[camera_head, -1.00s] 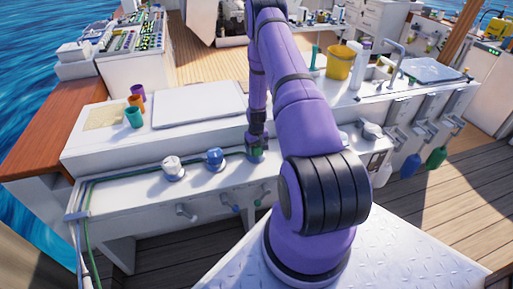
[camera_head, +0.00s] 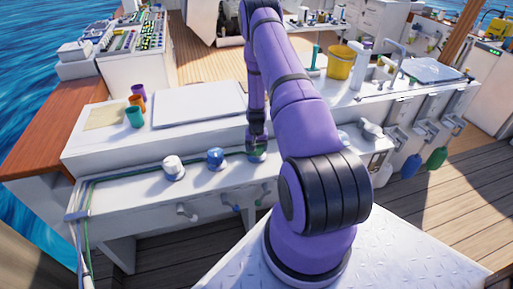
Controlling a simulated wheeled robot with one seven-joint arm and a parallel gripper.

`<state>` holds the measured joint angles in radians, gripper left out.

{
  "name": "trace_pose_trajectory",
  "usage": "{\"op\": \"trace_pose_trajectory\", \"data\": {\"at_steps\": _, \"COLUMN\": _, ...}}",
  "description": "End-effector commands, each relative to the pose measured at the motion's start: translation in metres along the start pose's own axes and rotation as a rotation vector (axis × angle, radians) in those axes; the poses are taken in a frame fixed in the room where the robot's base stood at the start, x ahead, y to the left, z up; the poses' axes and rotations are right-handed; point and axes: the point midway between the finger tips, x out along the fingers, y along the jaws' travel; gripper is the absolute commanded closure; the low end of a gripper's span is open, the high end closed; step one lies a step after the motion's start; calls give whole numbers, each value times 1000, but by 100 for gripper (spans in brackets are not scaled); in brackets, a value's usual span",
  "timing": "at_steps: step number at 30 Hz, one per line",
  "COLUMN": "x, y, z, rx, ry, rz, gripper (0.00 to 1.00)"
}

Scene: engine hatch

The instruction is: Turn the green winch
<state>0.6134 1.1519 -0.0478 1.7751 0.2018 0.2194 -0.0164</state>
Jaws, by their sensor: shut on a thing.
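The green winch (camera_head: 257,156) stands on the white ledge, to the right of the blue winch (camera_head: 215,158) and the white winch (camera_head: 173,166). Only a little of its green shows under my gripper (camera_head: 257,147). My gripper points down from above and is shut on the green winch. The fingertips are small and dark, and my purple arm hides part of the ledge to their right.
A white hatch panel (camera_head: 200,103) lies behind the winches. Purple, orange and teal cups (camera_head: 134,116) stand at its left. Crank handles (camera_head: 186,212) stick out of the ledge's front face. A yellow bucket (camera_head: 340,62) stands at the back right.

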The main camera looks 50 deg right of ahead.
Motion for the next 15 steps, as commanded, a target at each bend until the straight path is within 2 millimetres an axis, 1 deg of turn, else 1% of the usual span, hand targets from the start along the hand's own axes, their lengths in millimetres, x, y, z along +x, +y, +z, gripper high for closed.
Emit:
{"op": "trace_pose_trajectory", "data": {"at_steps": 9, "x": 0, "y": 0, "z": 0, "rx": 1, "ry": 0, "rz": 0, "gripper": 49}}
{"op": "trace_pose_trajectory", "data": {"at_steps": 10, "x": 0, "y": 0, "z": 0, "rx": 1, "ry": 0, "rz": 0, "gripper": 20}}
{"op": "trace_pose_trajectory", "data": {"at_steps": 11, "x": 0, "y": 0, "z": 0, "rx": 0, "ry": 0, "rz": 0, "gripper": 13}}
{"op": "trace_pose_trajectory", "data": {"at_steps": 12, "x": 0, "y": 0, "z": 0, "rx": 0, "ry": 0, "rz": 0, "gripper": 4}}
{"op": "trace_pose_trajectory", "data": {"at_steps": 13, "x": 0, "y": 0, "z": 0, "rx": 0, "ry": 0, "rz": 0, "gripper": 0}}
{"op": "trace_pose_trajectory", "data": {"at_steps": 15, "x": 0, "y": 0, "z": 0, "rx": 0, "ry": 0, "rz": 0, "gripper": 0}}
